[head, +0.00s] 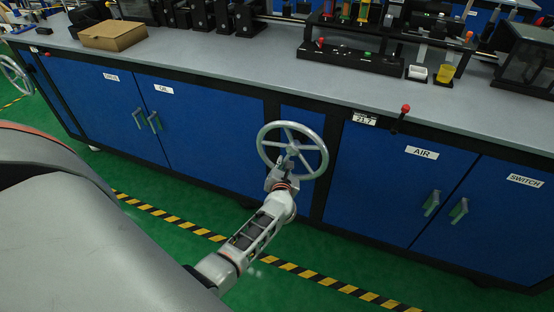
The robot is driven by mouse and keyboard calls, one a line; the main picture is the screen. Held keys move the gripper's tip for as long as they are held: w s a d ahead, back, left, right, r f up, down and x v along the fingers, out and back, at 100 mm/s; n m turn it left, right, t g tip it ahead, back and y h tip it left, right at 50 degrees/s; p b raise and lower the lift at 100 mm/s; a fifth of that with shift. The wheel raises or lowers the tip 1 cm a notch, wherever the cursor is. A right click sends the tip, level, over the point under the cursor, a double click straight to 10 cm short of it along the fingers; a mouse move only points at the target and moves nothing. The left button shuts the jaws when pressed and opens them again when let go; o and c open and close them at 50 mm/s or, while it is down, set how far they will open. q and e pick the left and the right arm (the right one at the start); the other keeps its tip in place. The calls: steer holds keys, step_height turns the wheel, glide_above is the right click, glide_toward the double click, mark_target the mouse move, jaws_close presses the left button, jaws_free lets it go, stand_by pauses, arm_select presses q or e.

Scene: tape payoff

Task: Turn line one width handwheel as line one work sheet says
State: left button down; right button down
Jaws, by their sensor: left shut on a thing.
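A grey spoked handwheel (321,148) stands out from the front of the blue bench, between the cabinet doors. My left gripper (289,160) is at the wheel's lower middle, near its hub and spokes, and is shut on part of it. A small display (364,120) reading about 21.7 sits to the right of the wheel, under the bench edge. A red-knobbed lever (401,118) is beside it. I see no work sheet clearly. My right gripper is not in view.
The bench top (240,70) holds a cardboard box (112,36), black machines and a control panel (350,58). The cabinet doors are labelled, including AIR (421,153) and SWITCH (525,181), with green handles (431,203). Yellow-black floor tape (290,267) crosses the clear green floor. Another wheel (15,75) shows far left.

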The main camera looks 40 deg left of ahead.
arm_select(q)
steer(key=shift+w+d+n+h+p, duration=0.2)
steer(key=shift+d+n+h+p, duration=0.25)
steer(key=shift+d+n+h, duration=0.2)
steer(key=shift+d+f, duration=0.15)
steer(key=shift+d, duration=0.05)
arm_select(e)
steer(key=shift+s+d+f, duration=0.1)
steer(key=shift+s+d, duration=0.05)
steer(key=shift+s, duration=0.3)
arm_select(q)
steer(key=shift+n, duration=0.25)
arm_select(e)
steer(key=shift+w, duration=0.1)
arm_select(q)
steer(key=c, duration=2.1)
jaws_free()
steer(key=shift+s+d, duration=0.3)
steer(key=shift+s, duration=0.2)
steer(key=v, duration=1.1)
steer(key=shift+a, duration=0.1)
